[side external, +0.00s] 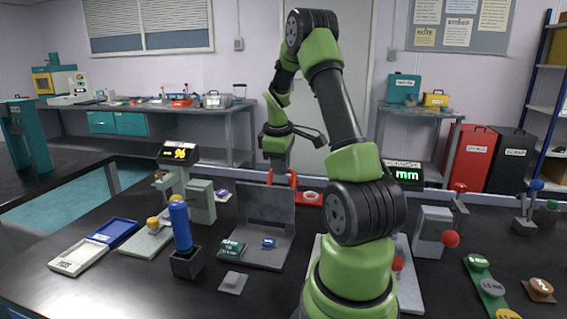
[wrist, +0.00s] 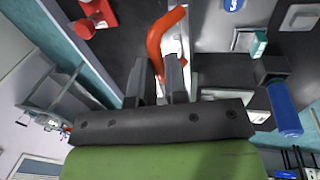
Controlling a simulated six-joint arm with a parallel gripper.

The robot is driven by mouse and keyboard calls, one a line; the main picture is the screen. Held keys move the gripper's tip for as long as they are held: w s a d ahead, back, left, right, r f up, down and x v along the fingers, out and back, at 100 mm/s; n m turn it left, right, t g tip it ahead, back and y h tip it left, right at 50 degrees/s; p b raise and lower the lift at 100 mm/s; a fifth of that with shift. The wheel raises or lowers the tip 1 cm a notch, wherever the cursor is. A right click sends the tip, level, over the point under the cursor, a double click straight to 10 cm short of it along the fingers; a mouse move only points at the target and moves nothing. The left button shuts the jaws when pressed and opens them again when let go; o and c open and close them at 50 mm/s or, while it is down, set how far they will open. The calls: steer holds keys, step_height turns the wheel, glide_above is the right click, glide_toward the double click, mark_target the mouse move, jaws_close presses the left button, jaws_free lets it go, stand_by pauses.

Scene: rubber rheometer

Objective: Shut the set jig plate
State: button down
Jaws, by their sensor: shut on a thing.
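The set jig plate (side external: 265,205) is a grey lid that stands upright, hinged over its flat grey base (side external: 265,261), so the jig is open. A red handle (side external: 293,178) rises at the plate's top edge; it also shows orange-red in the wrist view (wrist: 163,38). My gripper (side external: 279,172) is at the plate's top, shut on this handle. In the wrist view the handle passes between my two dark fingers (wrist: 156,82). A small blue piece (side external: 268,242) lies on the base. Much of the handle is hidden by my gripper in the side view.
A teal labelled block (side external: 232,247) is at the base's left edge. A blue-handled tool (side external: 181,228) stands in a dark holder just left of it. A small grey slab (side external: 233,283) lies in front. A gauge reading 96 (side external: 178,153) stands behind left.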

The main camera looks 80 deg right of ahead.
steer(key=a+f, duration=0.3)
steer(key=a, duration=0.4)
steer(key=a+f, duration=0.3)
steer(key=a, duration=0.4)
steer(key=shift+a, duration=0.2)
steer(key=c, duration=1.2)
jaws_free()
steer(key=shift+o, duration=0.2)
steer(key=v, duration=0.9)
steer(key=shift+a+r, duration=0.25)
steer(key=shift+r, duration=0.1)
